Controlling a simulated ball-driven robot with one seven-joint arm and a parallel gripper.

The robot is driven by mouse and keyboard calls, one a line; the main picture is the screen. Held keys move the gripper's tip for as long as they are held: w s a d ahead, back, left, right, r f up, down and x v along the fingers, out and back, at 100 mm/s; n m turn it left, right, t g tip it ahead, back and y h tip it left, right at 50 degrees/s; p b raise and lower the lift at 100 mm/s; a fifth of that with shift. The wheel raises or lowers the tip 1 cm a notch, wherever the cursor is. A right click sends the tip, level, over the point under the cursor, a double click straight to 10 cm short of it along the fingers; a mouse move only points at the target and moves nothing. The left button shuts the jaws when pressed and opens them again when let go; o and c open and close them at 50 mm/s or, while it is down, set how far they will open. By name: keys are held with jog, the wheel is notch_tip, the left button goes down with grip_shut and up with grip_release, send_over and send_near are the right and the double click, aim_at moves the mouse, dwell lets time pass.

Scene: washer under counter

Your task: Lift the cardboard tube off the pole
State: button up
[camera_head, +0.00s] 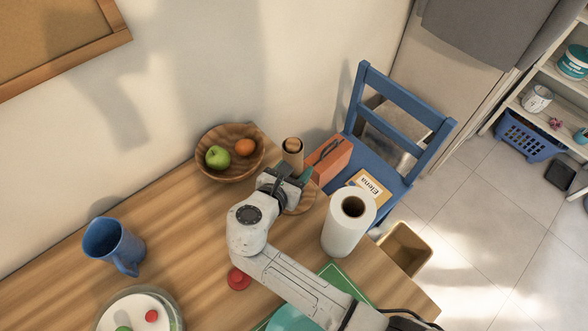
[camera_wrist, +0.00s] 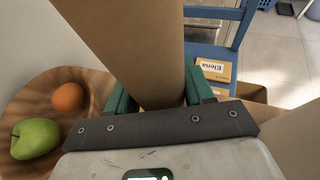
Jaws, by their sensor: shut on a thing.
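The brown cardboard tube (camera_head: 293,157) stands near the back edge of the wooden table, with the rounded wooden top of the pole (camera_head: 292,145) showing at its upper end. The tube appears to be around the pole. The round wooden base (camera_head: 301,201) shows partly below, behind my gripper. My gripper (camera_head: 289,178) reaches the tube from the front and is shut on it. In the wrist view, the tube (camera_wrist: 140,45) sits between the green fingers and fills the upper middle. The tube's lower end is hidden by my gripper.
A wooden bowl (camera_head: 207,171) with a green apple and an orange stands close on the left. A white paper roll (camera_head: 349,224) stands close on the right. A blue chair (camera_head: 392,178) with an orange box (camera_head: 329,160) is behind. A blue mug (camera_head: 112,245) stands at left.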

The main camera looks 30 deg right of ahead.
jog(key=shift+r, duration=0.15)
notch_tip(320, 180, up, 24)
jog(key=p, duration=0.2)
jog(key=shift+p, duration=0.3)
dwell(1.0)
